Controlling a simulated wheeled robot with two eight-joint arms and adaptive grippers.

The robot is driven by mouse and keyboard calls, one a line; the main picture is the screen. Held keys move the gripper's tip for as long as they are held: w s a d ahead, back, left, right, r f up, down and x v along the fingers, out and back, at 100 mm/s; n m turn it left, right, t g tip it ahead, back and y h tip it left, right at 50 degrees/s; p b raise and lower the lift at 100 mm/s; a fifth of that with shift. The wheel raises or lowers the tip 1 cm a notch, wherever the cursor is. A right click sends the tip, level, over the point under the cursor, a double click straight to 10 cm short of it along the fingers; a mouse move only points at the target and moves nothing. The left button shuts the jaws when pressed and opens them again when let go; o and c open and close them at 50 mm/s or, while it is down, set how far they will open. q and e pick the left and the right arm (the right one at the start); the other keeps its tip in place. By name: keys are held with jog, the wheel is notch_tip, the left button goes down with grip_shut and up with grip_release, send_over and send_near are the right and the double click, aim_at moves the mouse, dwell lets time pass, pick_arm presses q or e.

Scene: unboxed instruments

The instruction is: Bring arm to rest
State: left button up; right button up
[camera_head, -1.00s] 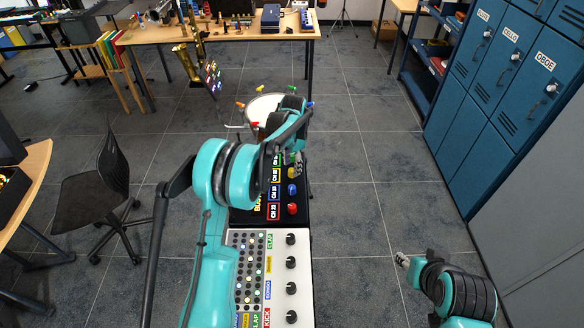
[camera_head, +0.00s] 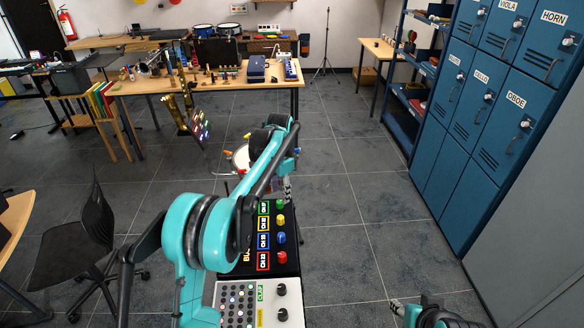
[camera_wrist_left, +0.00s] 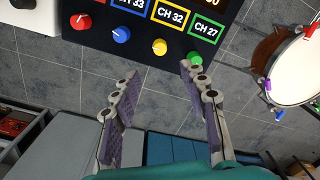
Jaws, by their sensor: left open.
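My left arm reaches forward from the bottom left in the head view, with its gripper (camera_head: 287,188) partly hidden behind its own links. In the left wrist view the left gripper (camera_wrist_left: 159,80) is open, its two fingers apart with nothing between them. It is beside the knob edge of a black channel box (camera_wrist_left: 232,13). A green knob (camera_wrist_left: 195,57) shows close to one fingertip in the picture; I cannot tell whether they touch. My right gripper (camera_head: 397,306) shows only in part at the bottom right of the head view, and its opening is unclear.
The black channel box (camera_head: 289,268) stands behind a white button box (camera_head: 296,303). A drum (camera_head: 240,158) is beyond it. Blue lockers (camera_head: 450,150) line the right side. A black chair (camera_head: 85,240) is at left. Open floor (camera_head: 345,235) lies between boxes and lockers.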

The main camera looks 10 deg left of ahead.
pick_arm(q)
jog(key=s+r+n+t+b, duration=0.15)
jog(key=s+r, duration=0.25)
jog(key=s, duration=0.4)
jog(key=s+r+n+t, duration=0.2)
jog(key=s+r, duration=0.2)
jog(key=s, duration=0.3)
jog(key=s+f+n+t, duration=0.1)
jog(key=s+f+n, duration=0.1)
jog(key=s, duration=0.7)
jog(key=s+d+f+n+t, duration=0.1)
jog(key=s+f+n+t, duration=0.1)
jog(key=s+f, duration=0.3)
jog(key=s+n, duration=0.1)
jog(key=s, duration=0.3)
jog(key=shift+d+b, duration=0.3)
jog(key=shift+b, duration=0.05)
jog(key=shift+f+t, duration=0.1)
jog(key=shift+t, duration=0.15)
